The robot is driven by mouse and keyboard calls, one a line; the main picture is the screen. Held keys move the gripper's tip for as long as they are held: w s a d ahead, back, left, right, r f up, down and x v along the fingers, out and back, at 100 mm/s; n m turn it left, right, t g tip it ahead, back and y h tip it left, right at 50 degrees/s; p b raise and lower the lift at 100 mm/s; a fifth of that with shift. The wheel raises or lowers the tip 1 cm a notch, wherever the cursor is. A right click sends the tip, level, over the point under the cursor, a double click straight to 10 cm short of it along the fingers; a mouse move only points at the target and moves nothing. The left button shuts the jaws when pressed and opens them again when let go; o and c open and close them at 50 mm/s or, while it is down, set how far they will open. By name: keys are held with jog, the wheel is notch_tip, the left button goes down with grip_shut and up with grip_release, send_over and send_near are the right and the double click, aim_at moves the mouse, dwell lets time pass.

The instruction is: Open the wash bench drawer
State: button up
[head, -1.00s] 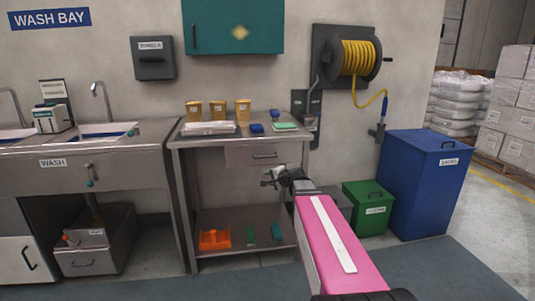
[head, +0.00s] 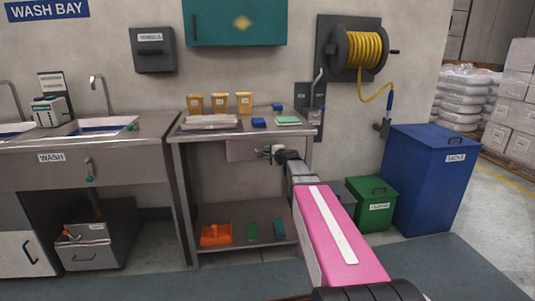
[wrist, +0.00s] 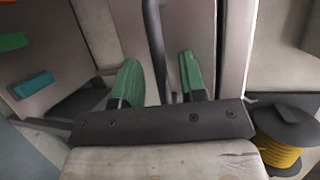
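The wash bench drawer (head: 240,149) is a flat grey front under the steel table's top, and it looks closed. My gripper (head: 271,152) is in front of the drawer's right part and hides the handle in the head view. In the wrist view the dark bar handle (wrist: 154,40) runs between the two green fingertips of my gripper (wrist: 160,82). The fingers are open, one on each side of the bar, with a gap visible beside it. The drawer front also shows in the wrist view (wrist: 190,30).
A sink bench (head: 120,170) stands left; a green bin (head: 374,205) and a blue bin (head: 430,180) stand right.

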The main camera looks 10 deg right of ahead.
jog(key=shift+x, duration=1)
grip_shut()
jog(key=shift+s, duration=0.1)
